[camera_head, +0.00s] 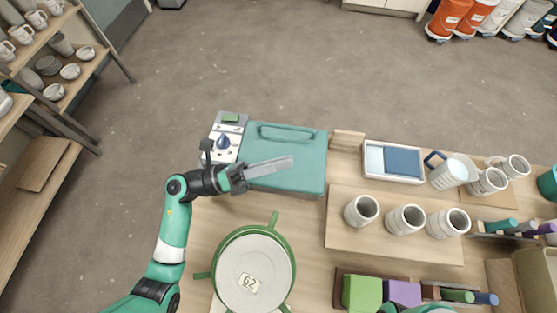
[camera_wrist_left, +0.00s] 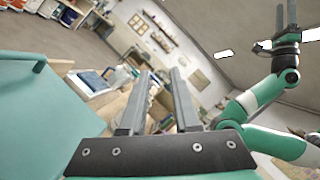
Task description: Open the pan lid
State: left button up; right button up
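The pan is a boxy appliance with a flat teal lid (camera_head: 305,168), which lies shut. A raised teal handle (camera_head: 287,131) runs along the lid's far side. My left gripper (camera_head: 290,162) is over the lid's near-left part, its fingers pointing right, short of the handle. The head view sees the fingers edge-on; I cannot tell if they touch the lid. In the left wrist view the two fingers (camera_wrist_left: 163,76) are apart with nothing between them, and a teal surface (camera_wrist_left: 45,115) fills the left side. My right gripper (camera_wrist_left: 285,18) shows small there, raised, its fingers apart.
A control panel (camera_head: 224,141) with a blue knob adjoins the pan's left side. A green pot (camera_head: 252,272) marked 62 stands nearer. Right are a wooden board (camera_head: 345,235) with white cups, a white tray (camera_head: 374,160) and colored blocks (camera_head: 403,292). Bare tabletop (camera_head: 312,230) lies between pot and board.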

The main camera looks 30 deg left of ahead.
pick_arm(q)
jog(key=v, duration=1.1)
jog(key=shift+s+a, duration=0.2)
jog(key=shift+a, duration=0.05)
jog(key=shift+f, duration=0.1)
